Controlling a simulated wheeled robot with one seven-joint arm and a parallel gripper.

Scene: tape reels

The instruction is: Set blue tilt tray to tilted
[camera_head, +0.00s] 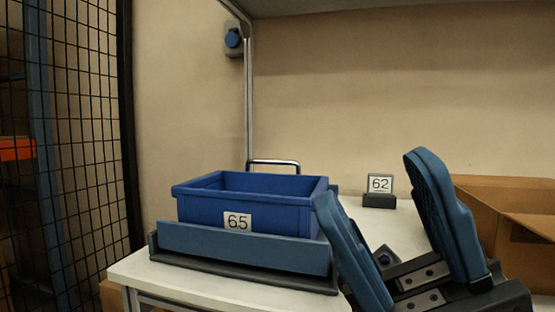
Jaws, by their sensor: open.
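The blue tilt tray (241,249) is at the left front of the white table, on a dark grey base (255,277). Its blue-grey front lip shows, and its bed is mostly hidden by the bin on it. It looks roughly flat on its base, though its exact angle is hard to tell. A deep blue bin (201,211) labelled 65 rests in it. A metal bar handle (273,162) shows behind the bin. My gripper (373,178) is open and empty, with two blue fingers to the right of the tray. The left finger overlaps the bin's right end in the picture; contact cannot be told.
A small sign reading 62 (380,184) stands in a dark holder behind my gripper. An open cardboard box (478,211) is at the right. A metal post (248,100) rises behind the bin, and a black mesh fence (95,130) is at the left.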

